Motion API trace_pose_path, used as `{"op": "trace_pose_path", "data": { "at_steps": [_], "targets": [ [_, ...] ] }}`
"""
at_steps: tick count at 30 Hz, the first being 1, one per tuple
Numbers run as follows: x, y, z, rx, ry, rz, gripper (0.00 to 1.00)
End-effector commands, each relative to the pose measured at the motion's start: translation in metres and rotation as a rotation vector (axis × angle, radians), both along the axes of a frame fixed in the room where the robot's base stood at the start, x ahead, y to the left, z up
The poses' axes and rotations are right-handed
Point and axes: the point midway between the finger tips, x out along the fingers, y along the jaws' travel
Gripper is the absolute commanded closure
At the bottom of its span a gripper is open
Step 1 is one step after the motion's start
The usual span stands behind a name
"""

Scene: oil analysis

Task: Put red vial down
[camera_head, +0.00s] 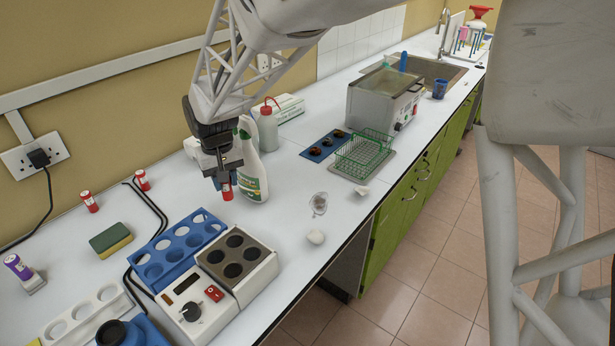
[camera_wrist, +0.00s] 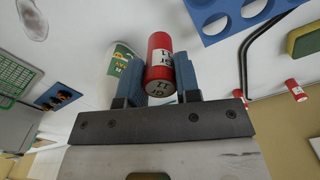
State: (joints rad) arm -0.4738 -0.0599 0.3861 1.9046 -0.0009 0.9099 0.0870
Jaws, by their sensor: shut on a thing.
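My gripper (camera_head: 221,178) is shut on a red vial (camera_head: 227,191). The vial has a white label and hangs above the white bench. In the wrist view the red vial (camera_wrist: 160,58) sits between the two blue fingers of my gripper (camera_wrist: 157,78). Two other red vials, one (camera_head: 89,201) further left and one (camera_head: 142,180) nearer the gripper, stand on the bench by the wall. A blue rack (camera_head: 205,225) with round holes lies below and left of the gripper, and its edge also shows in the wrist view (camera_wrist: 215,22).
A heater block (camera_head: 243,282) stands beside the blue rack. A white spray bottle (camera_head: 253,180) is close behind the gripper. A green sponge (camera_head: 110,240) and black cable (camera_head: 150,205) lie left. A glass (camera_head: 319,203) and white lump (camera_head: 315,237) lie right. Some bench right of the gripper is clear.

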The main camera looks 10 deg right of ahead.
Motion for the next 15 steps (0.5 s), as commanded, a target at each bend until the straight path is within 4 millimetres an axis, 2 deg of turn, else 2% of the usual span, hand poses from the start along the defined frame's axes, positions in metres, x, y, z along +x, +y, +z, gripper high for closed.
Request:
{"op": "trace_pose_path", "data": {
  "at_steps": [3, 15],
  "targets": [
    [0.004, -0.03, 0.0, 0.0, 0.0, -0.063, 0.92],
    [0.005, -0.122, -0.003, 0.0, 0.002, -0.26, 0.92]
  ]
}}
